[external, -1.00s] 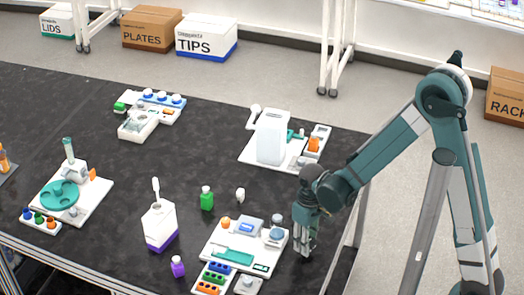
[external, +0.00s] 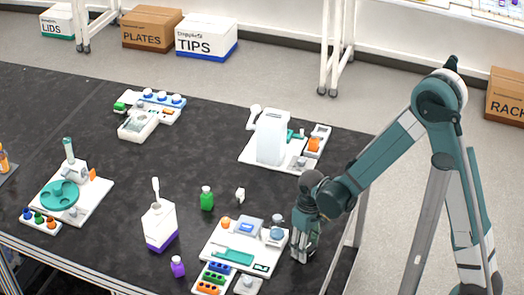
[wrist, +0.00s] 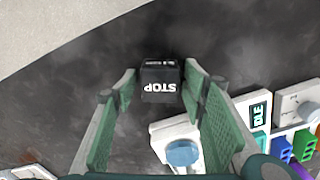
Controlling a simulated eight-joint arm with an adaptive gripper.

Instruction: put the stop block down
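The stop block (wrist: 161,85) is a small black block with white "STOP" lettering, upside down in the wrist view. It sits between the tips of my gripper (wrist: 160,78), with a narrow gap showing on each side. The green-padded fingers stand apart, so my gripper looks open around the block. In the external view my gripper (external: 304,255) points down low over the dark table (external: 330,215), near its right edge. The block cannot be made out there. I cannot tell for certain whether its underside touches the table.
A white device (external: 245,248) with a small screen and blue-grey knobs stands just left of my gripper. A white tower instrument (external: 271,137) stands farther back. The table edge is close on the right.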

